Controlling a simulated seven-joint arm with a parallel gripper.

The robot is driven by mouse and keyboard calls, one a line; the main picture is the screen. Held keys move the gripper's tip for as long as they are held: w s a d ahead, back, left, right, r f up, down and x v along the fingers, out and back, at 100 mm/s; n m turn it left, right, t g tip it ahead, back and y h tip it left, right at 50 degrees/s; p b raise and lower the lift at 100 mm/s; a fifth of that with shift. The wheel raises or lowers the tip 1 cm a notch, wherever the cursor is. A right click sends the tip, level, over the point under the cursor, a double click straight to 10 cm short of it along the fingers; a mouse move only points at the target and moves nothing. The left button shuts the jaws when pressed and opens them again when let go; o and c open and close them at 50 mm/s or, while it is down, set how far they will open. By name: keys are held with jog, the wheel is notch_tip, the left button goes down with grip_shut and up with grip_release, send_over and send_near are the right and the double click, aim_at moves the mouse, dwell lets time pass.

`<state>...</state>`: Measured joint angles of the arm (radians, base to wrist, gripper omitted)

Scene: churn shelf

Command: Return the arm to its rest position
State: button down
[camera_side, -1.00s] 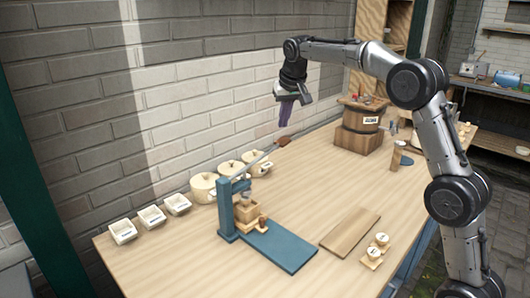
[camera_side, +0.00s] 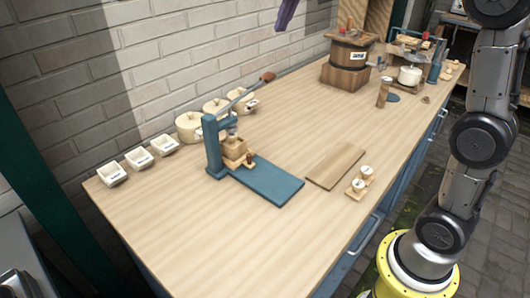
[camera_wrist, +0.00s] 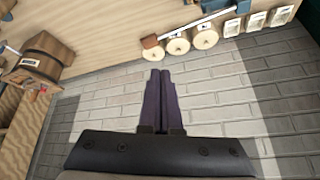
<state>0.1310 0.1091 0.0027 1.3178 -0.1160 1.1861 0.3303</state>
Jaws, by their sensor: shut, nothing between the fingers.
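My gripper (camera_wrist: 161,75) shows in the wrist view with its two dark purple fingers shut together and nothing between them. In the side view, only the purple finger part of my gripper (camera_side: 286,14) shows at the top edge, high above the table and in front of the brick wall. The rest of the hand is out of that picture. My gripper touches nothing on the table.
A blue lever press (camera_side: 213,148) stands on the wooden table (camera_side: 200,235). Lidded pots (camera_side: 189,127) and white trays (camera_side: 112,174) line the wall side. A wooden churn (camera_side: 347,62) stands farther back. A brown board (camera_side: 336,165) lies near the front edge.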

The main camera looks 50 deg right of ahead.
jog(key=s+a+n, duration=0.2)
jog(key=s+a, duration=0.2)
jog(key=s, duration=0.8)
jog(key=s+a+f+n+y, duration=0.2)
jog(key=s+a+f+n, duration=0.1)
jog(key=s+f, duration=1.4)
jog(key=shift+a+f, duration=0.15)
jog(key=shift+a, duration=0.55)
jog(key=shift+s, duration=0.1)
